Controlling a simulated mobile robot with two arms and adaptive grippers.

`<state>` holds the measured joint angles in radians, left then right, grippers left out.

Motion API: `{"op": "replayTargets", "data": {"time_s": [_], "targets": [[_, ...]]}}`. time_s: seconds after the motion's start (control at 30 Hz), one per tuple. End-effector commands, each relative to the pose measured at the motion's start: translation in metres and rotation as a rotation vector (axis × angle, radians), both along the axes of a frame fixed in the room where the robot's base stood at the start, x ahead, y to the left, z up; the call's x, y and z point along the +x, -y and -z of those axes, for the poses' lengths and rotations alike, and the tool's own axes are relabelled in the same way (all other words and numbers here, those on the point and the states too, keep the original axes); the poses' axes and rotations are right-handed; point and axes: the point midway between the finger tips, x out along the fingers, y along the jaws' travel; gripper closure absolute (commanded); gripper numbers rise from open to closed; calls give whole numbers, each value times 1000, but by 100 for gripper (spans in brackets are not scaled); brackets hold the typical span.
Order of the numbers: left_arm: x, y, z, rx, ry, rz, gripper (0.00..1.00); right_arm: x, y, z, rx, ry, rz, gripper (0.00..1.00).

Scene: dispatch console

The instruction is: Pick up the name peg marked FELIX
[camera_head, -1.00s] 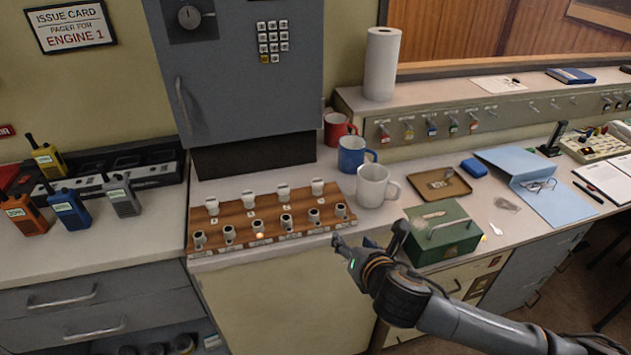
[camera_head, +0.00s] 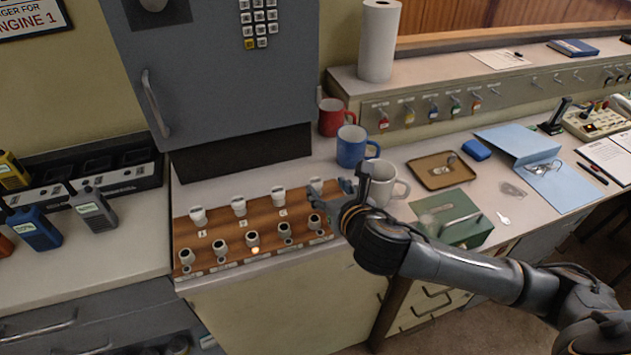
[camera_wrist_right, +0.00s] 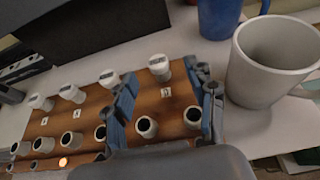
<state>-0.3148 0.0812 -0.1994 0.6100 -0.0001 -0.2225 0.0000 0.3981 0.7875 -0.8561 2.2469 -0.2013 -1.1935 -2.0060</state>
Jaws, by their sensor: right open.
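A wooden peg board (camera_head: 262,219) lies on the counter, with white-capped pegs in the back row, such as this peg (camera_head: 198,214), and dark-topped pale cylinders in the front row, such as this one (camera_head: 219,249). The names are too small to read, so I cannot tell which peg is FELIX. My right gripper (camera_head: 340,182) is open and empty over the board's right end. In the right wrist view the gripper (camera_wrist_right: 166,103) has its fingers apart, with the rightmost back peg (camera_wrist_right: 160,68) beyond the gap. My left gripper is out of view.
A white mug (camera_head: 384,186) stands close right of the gripper, with a blue mug (camera_head: 352,147) and a red mug (camera_head: 331,117) behind. A green box (camera_head: 451,218) and a brown tray (camera_head: 428,172) are further right. A grey cabinet (camera_head: 215,85) stands behind the board.

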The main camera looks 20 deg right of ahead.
Motion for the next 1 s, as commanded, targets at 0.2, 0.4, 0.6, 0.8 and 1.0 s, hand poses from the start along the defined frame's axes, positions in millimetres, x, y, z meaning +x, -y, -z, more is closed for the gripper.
{"op": "replayTargets", "data": {"time_s": [0.2, 0.4, 0.6, 0.8, 1.0], "targets": [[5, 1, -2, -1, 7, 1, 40, 18, -1, 7, 0, 1, -1, 44], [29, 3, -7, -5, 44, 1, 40, 33, -5, 20, 1, -1, 1, 44], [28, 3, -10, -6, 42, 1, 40, 56, -8, 33, 1, 0, 0, 44], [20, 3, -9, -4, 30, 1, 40, 63, -8, 36, 0, 0, -1, 44], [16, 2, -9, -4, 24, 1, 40, 62, -8, 36, 0, 0, -1, 54]]}}
